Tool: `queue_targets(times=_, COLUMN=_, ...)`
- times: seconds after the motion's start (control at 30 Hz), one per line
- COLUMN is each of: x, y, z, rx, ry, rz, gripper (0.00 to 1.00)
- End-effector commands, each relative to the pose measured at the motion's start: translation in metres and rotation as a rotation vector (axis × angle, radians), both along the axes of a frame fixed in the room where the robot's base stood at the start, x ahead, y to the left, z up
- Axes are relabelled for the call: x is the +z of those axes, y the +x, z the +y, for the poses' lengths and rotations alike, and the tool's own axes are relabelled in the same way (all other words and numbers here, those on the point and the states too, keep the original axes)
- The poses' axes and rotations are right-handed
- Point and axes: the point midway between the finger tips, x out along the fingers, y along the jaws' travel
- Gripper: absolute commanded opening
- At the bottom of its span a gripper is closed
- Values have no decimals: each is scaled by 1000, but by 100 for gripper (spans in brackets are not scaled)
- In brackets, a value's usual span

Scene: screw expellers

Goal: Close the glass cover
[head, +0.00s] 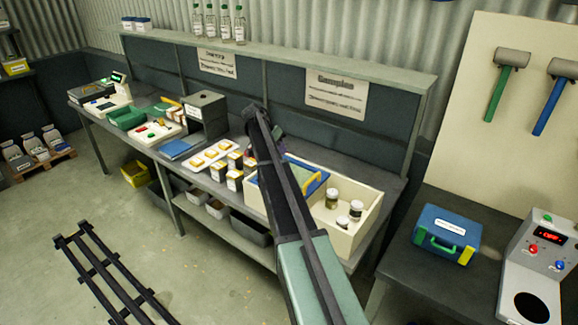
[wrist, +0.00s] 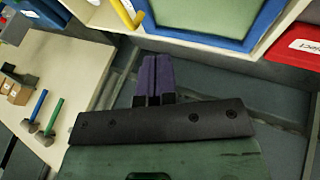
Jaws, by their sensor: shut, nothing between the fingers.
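My arm hides much of the cover. In the wrist view, its pale pane and blue frame (wrist: 250,38) show at the top, with the yellow handle (wrist: 127,14) to the left. My gripper (wrist: 152,62) has purple fingers shut together, empty, in front of the frame. It also shows behind my arm in the head view (head: 279,136).
Boxed samples (head: 235,172) and a white tray (head: 210,155) stand left of the cream box. A shelf with bottles (head: 225,22) runs above the bench. A blue case (head: 446,234) sits on the right table. A red container (wrist: 298,45) is right in the wrist view.

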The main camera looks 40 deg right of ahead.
Motion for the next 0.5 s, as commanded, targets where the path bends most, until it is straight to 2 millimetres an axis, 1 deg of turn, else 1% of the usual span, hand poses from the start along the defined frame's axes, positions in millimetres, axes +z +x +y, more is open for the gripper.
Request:
queue_targets(times=0.03, x=0, y=-6, z=0, rx=-46, ry=-25, rz=-16, gripper=0)
queue_targets(times=0.1, x=0, y=-8, z=1, rx=-87, ry=-40, rz=-36, gripper=0)
queue_targets(times=0.27, x=-3, y=-9, z=1, rx=-95, ry=-41, rz=-42, gripper=0)
queue_targets(times=0.37, x=-11, y=-11, z=-1, rx=-93, ry=-41, rz=-41, gripper=0)
queue_targets(times=0.5, x=-31, y=-18, z=-10, rx=-94, ry=-40, rz=-41, gripper=0)
